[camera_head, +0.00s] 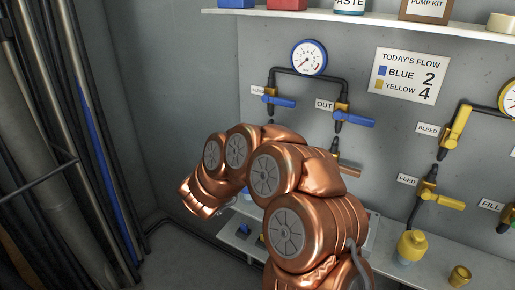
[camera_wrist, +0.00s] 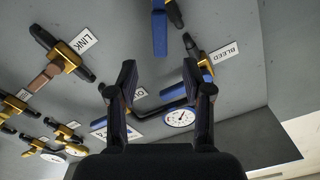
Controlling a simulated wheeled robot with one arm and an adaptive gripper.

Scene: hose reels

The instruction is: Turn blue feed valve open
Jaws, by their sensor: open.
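In the wrist view my gripper (camera_wrist: 160,78) is open, its two dark fingers apart with nothing held between them. A blue-handled valve with no visible label (camera_wrist: 160,32) lies beyond the fingertips at the top edge, its body partly cut off. The blue BLEED valve handle (camera_wrist: 189,76) shows close to the right finger, which partly covers it. In the head view the upper blue valve handle (camera_head: 278,101) and the OUT valve handle (camera_head: 354,119) show on the wall. My copper arm hides the wall below them, and my gripper is not visible there. No label reading blue feed is legible.
A LINK valve (camera_wrist: 62,58) with a brown handle sits left in the wrist view. Pipes (camera_head: 85,120) stand left. A shelf (camera_head: 370,18) runs above.

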